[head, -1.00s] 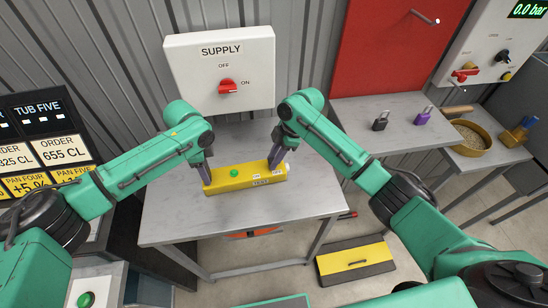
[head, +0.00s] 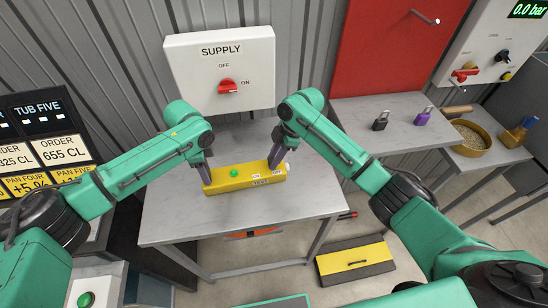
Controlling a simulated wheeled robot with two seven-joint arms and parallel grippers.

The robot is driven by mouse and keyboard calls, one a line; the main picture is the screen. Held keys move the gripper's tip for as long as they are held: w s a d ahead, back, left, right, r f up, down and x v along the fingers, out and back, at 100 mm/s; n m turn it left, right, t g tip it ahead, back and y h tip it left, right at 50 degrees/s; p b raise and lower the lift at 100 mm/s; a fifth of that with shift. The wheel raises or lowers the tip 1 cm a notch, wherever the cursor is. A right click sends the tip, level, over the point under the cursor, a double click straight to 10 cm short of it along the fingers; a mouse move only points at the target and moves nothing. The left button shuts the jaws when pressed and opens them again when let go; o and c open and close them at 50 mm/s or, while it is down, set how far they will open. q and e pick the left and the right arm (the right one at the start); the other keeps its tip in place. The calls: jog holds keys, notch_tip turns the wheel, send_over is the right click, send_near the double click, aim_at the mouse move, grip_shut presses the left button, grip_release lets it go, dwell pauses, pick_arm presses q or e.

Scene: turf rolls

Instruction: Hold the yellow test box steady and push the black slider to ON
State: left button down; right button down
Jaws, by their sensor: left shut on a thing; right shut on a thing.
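The yellow test box (head: 220,185) lies on the grey table, with a green button (head: 234,173) on its top, small white labels towards its right end and lettering on its front. My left gripper (head: 206,180) is shut on the left end of the box. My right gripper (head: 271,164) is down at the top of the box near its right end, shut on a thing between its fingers. The black slider itself does not show; the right fingers cover the spot by the labels, and it appears to be what they hold.
The grey table (head: 240,225) is clear around the box. A white supply panel (head: 190,75) with a red knob (head: 228,86) stands behind. On the bench to the right are a black padlock (head: 380,124) and a purple padlock (head: 422,119). A yellow-topped step (head: 350,257) is on the floor.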

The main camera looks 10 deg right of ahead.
aim_at(271, 160)
pick_arm(q)
jog(key=shift+d, duration=0.1)
pick_arm(e)
jog(key=shift+s+a, duration=0.2)
jog(key=shift+a, duration=2.6)
jog(key=c, duration=0.6)
grip_release()
jog(key=shift+c, duration=0.2)
jog(key=shift+d+r, duration=0.2)
jog(key=shift+r, duration=0.05)
jog(key=v, duration=1.1)
jog(key=shift+r, duration=0.3)
pick_arm(q)
jog(key=shift+c, duration=1.6)
grip_release()
pick_arm(e)
jog(key=shift+w, duration=0.1)
